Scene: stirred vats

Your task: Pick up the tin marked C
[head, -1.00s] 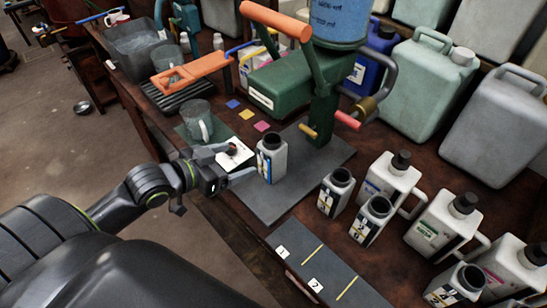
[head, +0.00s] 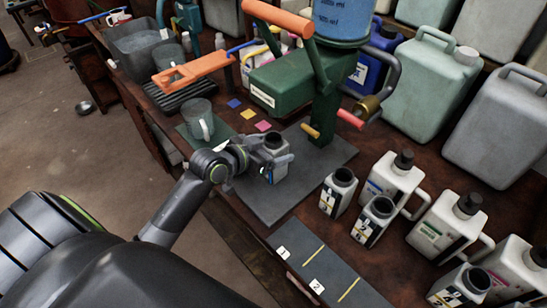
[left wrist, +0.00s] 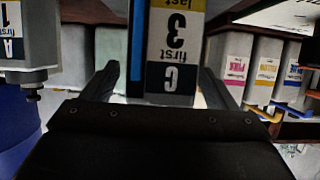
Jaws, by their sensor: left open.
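The tin marked C (head: 277,143) stands upright on the dark grey plate below the green dispenser, its open black neck up. In the left wrist view the tin (left wrist: 170,20) appears upside down, with "C", "3" and "first" on its label. My left gripper (head: 275,168) is at the tin's near side and partly hides it. In the left wrist view my left gripper (left wrist: 160,70) is open, one finger on each side of the tin. Gaps show between fingers and tin, so I see no firm grip. My right gripper is not in view.
The green dispenser (head: 285,84) rises behind the tin. A glass mug (head: 198,118) is left of it. Similar tins (head: 338,192) and white handled jugs (head: 394,180) stand to the right. A numbered grey strip (head: 335,285) lies bare at the front edge.

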